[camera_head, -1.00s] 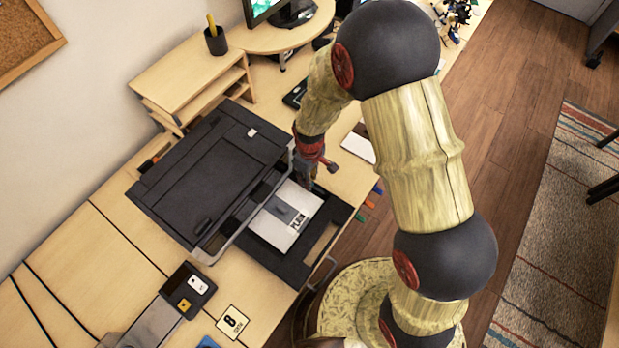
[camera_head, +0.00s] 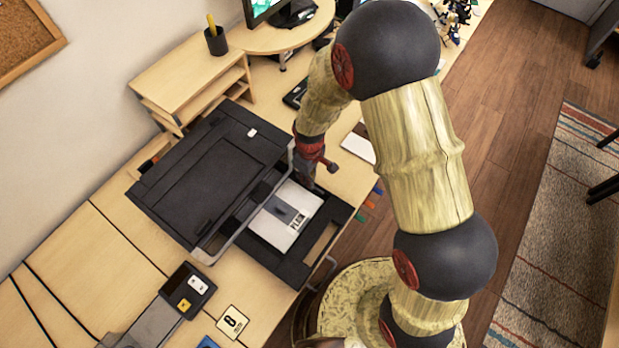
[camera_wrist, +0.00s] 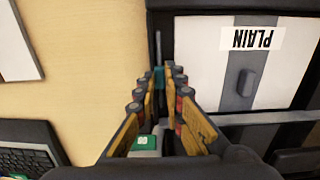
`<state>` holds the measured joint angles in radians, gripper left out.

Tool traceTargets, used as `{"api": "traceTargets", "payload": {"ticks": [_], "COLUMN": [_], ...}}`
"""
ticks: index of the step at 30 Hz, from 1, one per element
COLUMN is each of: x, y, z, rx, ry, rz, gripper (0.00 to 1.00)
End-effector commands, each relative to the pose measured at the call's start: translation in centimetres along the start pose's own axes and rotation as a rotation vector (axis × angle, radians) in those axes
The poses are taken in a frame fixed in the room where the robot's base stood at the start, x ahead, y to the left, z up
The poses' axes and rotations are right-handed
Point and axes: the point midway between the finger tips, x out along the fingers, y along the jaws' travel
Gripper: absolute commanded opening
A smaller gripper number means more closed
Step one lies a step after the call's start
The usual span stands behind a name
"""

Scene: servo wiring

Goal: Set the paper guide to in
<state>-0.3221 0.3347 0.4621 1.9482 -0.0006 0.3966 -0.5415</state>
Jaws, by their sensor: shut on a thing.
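The paper guide shows as a small teal tab (camera_wrist: 158,76) at the right side of the printer's paper tray in the head view, seen clearly only in the wrist view. My gripper (camera_wrist: 159,80) is shut on this tab, with a finger on each side. In the head view my gripper (camera_head: 304,176) is at the tray's upper right edge and hides the guide. The white sheet labelled PLAIN (camera_wrist: 285,60) lies in the tray beside my fingers. It also shows in the head view (camera_head: 276,234). The guide's exact setting cannot be told.
The black printer (camera_head: 210,170) stands on the wooden desk, with its dark tray (camera_head: 318,246) pulled out at the front. A grey raised piece (camera_wrist: 246,82) lies on the sheet. A keyboard (camera_wrist: 25,158) and a green-topped item (camera_wrist: 145,143) are near my gripper. A number 8 card (camera_head: 233,321) lies in front.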

Motion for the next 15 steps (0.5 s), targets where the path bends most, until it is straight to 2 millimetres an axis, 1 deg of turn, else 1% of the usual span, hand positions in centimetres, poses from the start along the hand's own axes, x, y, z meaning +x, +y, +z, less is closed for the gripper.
{"api": "traceTargets", "payload": {"ticks": [4, 10, 15], "x": [0.0, -0.1, 0.0], "y": [-0.5, -2.9, -3.0], "z": [0.0, 0.0, 0.0], "rx": [-0.001, -0.002, 0.000], "ry": [-0.001, 0.000, 0.000], "rz": [0.000, -0.001, 0.000], "gripper": [0.00, 0.00, 0.00]}}
